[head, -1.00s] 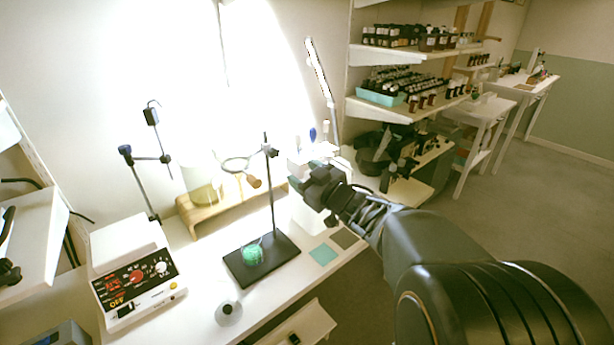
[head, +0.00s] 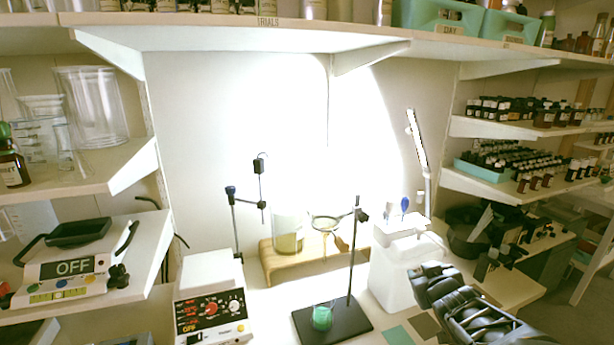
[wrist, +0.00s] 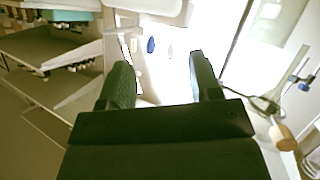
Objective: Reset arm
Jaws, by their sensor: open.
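My gripper (wrist: 160,85) shows in the wrist view with its two dark fingers spread apart and nothing between them. In the head view my gripper (head: 428,278) is at the lower right, in front of a white block-shaped stand (head: 395,272). A blue-tipped item (head: 405,204) stands on top of that stand. It also shows beyond the fingers in the wrist view (wrist: 151,45). My arm reaches in from the lower right corner.
A ring stand (head: 353,255) on a black base, with a green-filled beaker (head: 322,318), stands left of my gripper. A hotplate (head: 212,300) is further left. Bottle shelves (head: 520,133) rise at the right. A long shelf (head: 250,22) crosses the top.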

